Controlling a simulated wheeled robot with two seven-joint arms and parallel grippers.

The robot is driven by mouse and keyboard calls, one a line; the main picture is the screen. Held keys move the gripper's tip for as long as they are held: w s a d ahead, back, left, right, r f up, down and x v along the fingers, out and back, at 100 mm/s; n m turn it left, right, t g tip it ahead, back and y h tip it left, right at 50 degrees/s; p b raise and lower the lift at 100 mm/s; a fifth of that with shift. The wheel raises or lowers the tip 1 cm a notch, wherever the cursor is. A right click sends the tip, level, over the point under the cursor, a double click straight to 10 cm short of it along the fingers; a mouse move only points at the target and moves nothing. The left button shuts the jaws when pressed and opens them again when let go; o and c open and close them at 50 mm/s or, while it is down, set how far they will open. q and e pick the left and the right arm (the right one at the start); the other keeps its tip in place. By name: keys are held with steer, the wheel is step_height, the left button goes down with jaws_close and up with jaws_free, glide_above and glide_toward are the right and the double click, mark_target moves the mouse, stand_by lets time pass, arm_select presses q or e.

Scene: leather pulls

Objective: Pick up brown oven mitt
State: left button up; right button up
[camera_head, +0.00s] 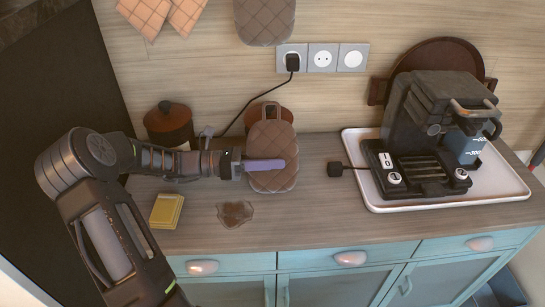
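A brown quilted oven mitt (273,178) with a hanging loop at its top is upright above the counter, near its back. My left gripper (265,165) reaches in from the left, and one pale purple finger lies across the front of the mitt. The other finger is hidden, apparently behind the mitt, so the mitt appears to be between the fingers. Another brown quilted mitt (264,20) hangs on the wall at the top. My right gripper is not in view.
A coffee machine (430,120) stands on a white tray (450,202) at the right. A lidded brown pot (169,124) is behind my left arm. Yellow sponges (166,211) and a brown spill (235,213) lie on the counter (310,224). A black cord runs from the wall sockets (322,57).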

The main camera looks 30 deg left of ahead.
mark_target(272, 152)
arm_select(q)
jaws_close()
steer(key=shift+r, duration=0.15)
stand_by(0.5)
step_height(272, 152, up, 10)
steer(key=shift+f+p, duration=0.1)
steer(key=shift+p, duration=0.6)
